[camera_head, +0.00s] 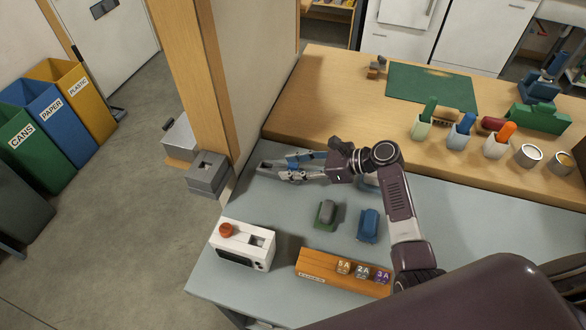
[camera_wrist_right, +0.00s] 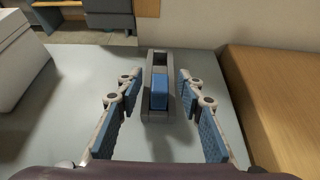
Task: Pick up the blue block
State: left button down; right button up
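The blue block (camera_wrist_right: 159,92) sits upright inside a narrow grey holder (camera_wrist_right: 158,58) in the right wrist view, with the holder's walls around it. My right gripper (camera_head: 287,167) is open and empty, reaching left over the grey table. In the wrist view its blue-padded fingers (camera_wrist_right: 157,88) are spread to either side of the holder, with gaps between pads and block. In the head view the holder (camera_head: 266,166) shows partly beyond the fingertips; I cannot make out the block there. My left gripper is not in view.
On the grey table (camera_head: 325,258) stand a white box with a red knob (camera_head: 243,244), a grey piece on a green base (camera_head: 326,214), a blue object (camera_head: 369,225) and a wooden fuse rack (camera_head: 318,264). A raised wooden counter (camera_head: 330,95) and a wall bound the far side.

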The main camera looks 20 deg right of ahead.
grip_shut()
jog(key=shift+r, duration=0.1)
dwell(0.3)
